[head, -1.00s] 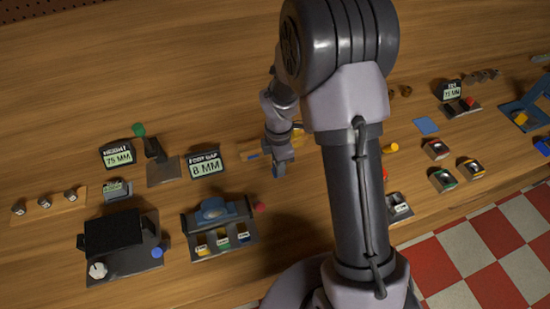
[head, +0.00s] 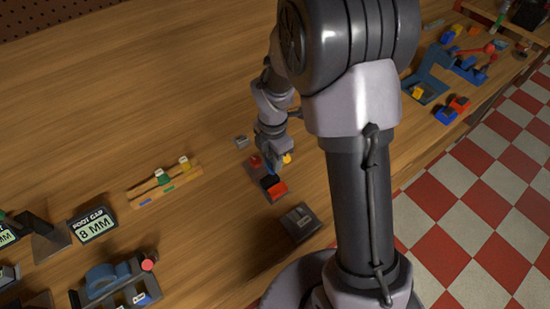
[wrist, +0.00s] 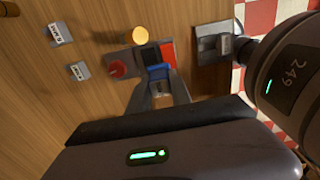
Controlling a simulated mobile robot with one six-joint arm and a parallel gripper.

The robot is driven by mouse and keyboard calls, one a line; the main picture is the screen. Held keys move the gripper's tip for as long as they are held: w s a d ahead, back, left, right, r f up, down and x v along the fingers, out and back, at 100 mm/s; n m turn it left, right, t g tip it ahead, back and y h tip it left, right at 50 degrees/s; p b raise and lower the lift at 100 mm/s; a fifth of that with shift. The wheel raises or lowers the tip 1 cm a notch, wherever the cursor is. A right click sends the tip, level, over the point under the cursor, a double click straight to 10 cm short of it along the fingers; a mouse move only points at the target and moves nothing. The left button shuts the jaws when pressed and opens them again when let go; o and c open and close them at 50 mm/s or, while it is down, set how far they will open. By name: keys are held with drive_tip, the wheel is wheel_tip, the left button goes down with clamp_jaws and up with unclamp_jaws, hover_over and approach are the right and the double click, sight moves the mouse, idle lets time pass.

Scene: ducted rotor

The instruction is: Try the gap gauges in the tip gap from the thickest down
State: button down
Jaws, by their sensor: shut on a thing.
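My gripper (wrist: 160,88) is shut on a blue gauge (wrist: 158,72), seen between the fingertips in the wrist view. In the head view my gripper (head: 270,164) is low over a small grey plate (head: 252,174). The plate carries a black block (head: 270,181), a red block (head: 277,190) and a red knob (head: 255,160). In the wrist view the gauge is at the near edge of the black block (wrist: 150,53), beside the red block (wrist: 168,52). I cannot tell whether it is in a gap. A wooden rack (head: 180,186) holds a green gauge (head: 162,177) and a yellow gauge (head: 184,163).
A yellow round thing (wrist: 140,35) stands by the plate. A dark grey fixture (head: 300,222) is in front of it. Two small labelled grey blocks (wrist: 58,33) are to the left in the wrist view. A sign reading 8 MM (head: 93,224) stands left of the rack. The back of the bench is clear.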

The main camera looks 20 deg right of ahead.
drive_tip(key=shift+d+f+b, duration=0.1)
drive_tip(key=shift+f+b, duration=2.05)
drive_tip(key=shift+f, duration=1.05)
drive_tip(key=shift+f+b, duration=0.8)
drive_tip(key=shift+f, duration=0.6)
drive_tip(key=shift+r, duration=0.1)
wheel_tip(320, 180, up, 7)
drive_tip(key=p, duration=0.6)
drive_tip(key=shift+w, duration=0.15)
